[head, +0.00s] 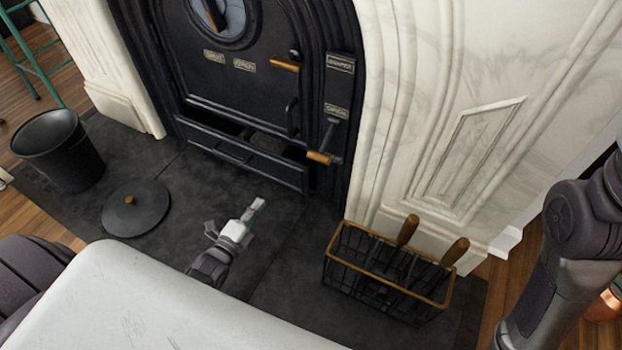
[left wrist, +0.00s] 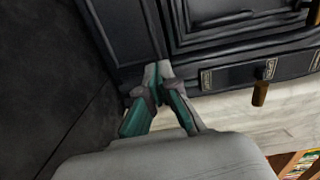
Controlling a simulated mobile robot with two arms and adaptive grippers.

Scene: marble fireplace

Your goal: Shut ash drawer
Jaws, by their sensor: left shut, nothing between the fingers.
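The ash drawer (head: 250,163) is the low black front at the foot of the stove in the head view. It stands out a little, with a dark gap and some grey content showing behind its top edge. In the left wrist view, a black panel beside the hearth floor looks like the drawer front (left wrist: 122,35). My left gripper (head: 257,204) is shut and empty, in front of the drawer and apart from it in the head view. Its closed tips (left wrist: 158,70) show against the stove front in the wrist view; contact cannot be told. My right gripper is out of view.
A black bucket (head: 58,150) and a round lid (head: 136,208) are on the left of the dark hearth. A wire tool basket (head: 385,275) stands on the right. The hearth before the drawer is clear.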

